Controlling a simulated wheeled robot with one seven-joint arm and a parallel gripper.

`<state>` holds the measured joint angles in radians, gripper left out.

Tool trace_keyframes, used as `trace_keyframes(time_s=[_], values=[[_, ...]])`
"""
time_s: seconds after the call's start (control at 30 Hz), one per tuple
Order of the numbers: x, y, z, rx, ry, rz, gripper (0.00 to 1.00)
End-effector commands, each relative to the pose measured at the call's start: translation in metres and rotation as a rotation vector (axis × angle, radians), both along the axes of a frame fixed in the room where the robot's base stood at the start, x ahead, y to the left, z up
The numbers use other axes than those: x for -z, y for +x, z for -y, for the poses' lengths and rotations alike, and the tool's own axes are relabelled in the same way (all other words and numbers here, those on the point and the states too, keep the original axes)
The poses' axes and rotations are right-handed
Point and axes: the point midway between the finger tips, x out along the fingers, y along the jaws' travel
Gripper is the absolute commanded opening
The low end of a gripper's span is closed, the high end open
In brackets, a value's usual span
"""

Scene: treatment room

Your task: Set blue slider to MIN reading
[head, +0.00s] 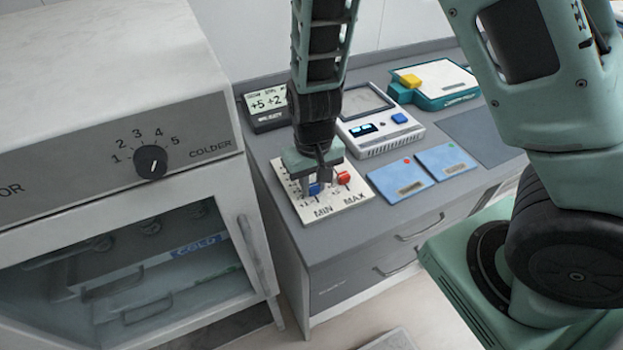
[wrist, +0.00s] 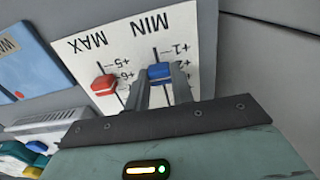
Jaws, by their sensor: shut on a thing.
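The slider panel (head: 350,206) is a white plate on the grey counter, with MIN and MAX printed along its front edge. The blue slider (head: 315,188) sits in the MIN track, and the red slider (head: 344,178) sits in the MAX track beside it. My gripper (head: 314,186) reaches down over the panel with its fingers at the blue slider. The red slider (wrist: 104,83) there lies near the +5 and +6 marks, clear of my fingers.
A small display (head: 266,105) reading +5 +2 stands behind the panel. A white device with a blue button (head: 382,130), two blue cards (head: 402,181) and a teal-edged device (head: 440,83) are to the right. A fridge with a dial (head: 150,162) stands at left.

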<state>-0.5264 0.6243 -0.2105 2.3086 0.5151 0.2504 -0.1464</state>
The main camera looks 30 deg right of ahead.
Motion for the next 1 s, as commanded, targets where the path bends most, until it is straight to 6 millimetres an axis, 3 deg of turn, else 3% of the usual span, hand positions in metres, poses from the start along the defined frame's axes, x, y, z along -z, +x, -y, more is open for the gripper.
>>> trace_keyframes(time_s=[0.03,0.07,0.1,0.13,0.4,0.57,1.0], values=[[0.0,0.0,0.0,0.001,0.0,0.0,0.0],[0.0,0.0,0.0,0.001,0.0,0.0,0.32],[0.0,0.0,0.0,0.001,0.0,0.0,0.43],[0.0,0.0,0.0,0.0,0.0,0.0,0.45],[-0.001,0.0,0.0,0.0,0.0,0.0,0.45],[-0.014,0.001,-0.001,-0.004,0.001,0.003,0.45],[-0.113,0.001,-0.001,-0.003,0.005,0.006,0.45]])
